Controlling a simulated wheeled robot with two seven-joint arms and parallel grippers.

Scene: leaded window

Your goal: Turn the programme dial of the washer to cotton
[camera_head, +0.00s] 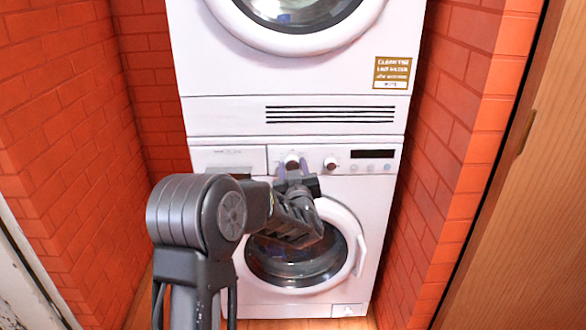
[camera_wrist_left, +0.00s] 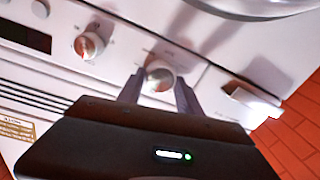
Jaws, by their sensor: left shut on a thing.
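The washer (camera_head: 225,200) is the lower white machine, with a control panel above its round door. Two round dials sit on the panel. My left gripper (camera_head: 292,167) is shut on the left dial (camera_head: 292,160), the one nearer the detergent drawer. In the left wrist view my left gripper (camera_wrist_left: 160,82) has one finger on each side of this white dial (camera_wrist_left: 159,72). The other dial (camera_head: 330,164) is free; it also shows in the left wrist view (camera_wrist_left: 88,46) with a red mark. The dial lettering is too small to read. My right gripper is out of view.
A dryer (camera_head: 210,75) is stacked above the washer. A dark display (camera_head: 372,154) and small buttons are right of the dials. The detergent drawer (camera_head: 228,158) is at the left. Red brick walls close in both sides; a wooden panel (camera_head: 530,200) stands at the right.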

